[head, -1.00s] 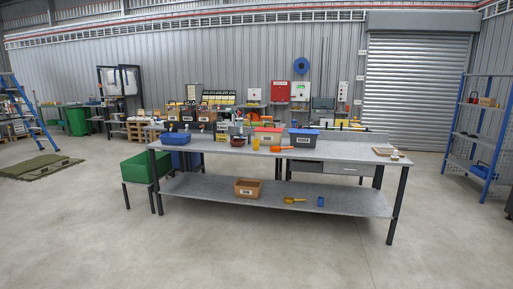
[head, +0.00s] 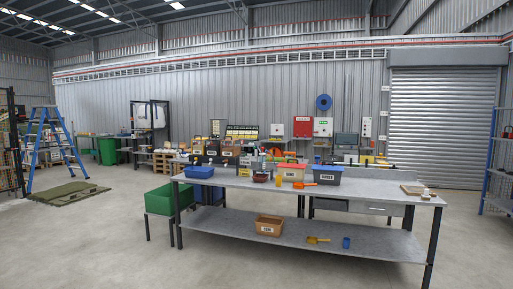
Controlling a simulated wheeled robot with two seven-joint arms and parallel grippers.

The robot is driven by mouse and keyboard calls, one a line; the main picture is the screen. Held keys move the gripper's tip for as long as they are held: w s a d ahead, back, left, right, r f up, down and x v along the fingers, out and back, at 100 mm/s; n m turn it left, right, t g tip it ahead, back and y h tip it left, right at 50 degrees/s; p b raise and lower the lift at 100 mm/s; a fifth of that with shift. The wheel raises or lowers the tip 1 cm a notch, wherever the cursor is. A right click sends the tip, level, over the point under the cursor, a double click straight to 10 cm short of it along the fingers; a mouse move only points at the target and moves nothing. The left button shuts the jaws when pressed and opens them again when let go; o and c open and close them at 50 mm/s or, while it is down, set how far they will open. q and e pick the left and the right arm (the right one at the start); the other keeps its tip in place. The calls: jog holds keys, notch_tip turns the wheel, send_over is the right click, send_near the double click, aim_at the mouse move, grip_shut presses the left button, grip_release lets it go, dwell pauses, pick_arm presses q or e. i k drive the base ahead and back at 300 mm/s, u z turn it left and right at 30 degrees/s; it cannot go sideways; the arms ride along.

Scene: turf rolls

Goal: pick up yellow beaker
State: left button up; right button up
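The yellow beaker (head: 278,181) stands upright on the top of the grey two-level workbench (head: 360,188). It is small in the head view, near the bench's front edge. A red-brown bowl (head: 261,177) is just left of it, and an orange scoop (head: 304,185) lies to its right. Behind it is a bin with a red top (head: 292,172). Neither of my grippers shows in the head view.
A dark grey bin with a blue top (head: 327,175) and a blue tub (head: 199,172) stand on the bench. The lower shelf holds a brown box (head: 269,226), a yellow scoop (head: 318,240) and a blue cup (head: 346,242). Floor in front is clear.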

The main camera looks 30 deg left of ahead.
aim_at(278, 177)
jog(key=z, duration=0.2)
jog(key=i, duration=2.05)
jog(key=u, duration=0.35)
jog(key=i, duration=2.3)
jog(key=u, duration=0.6)
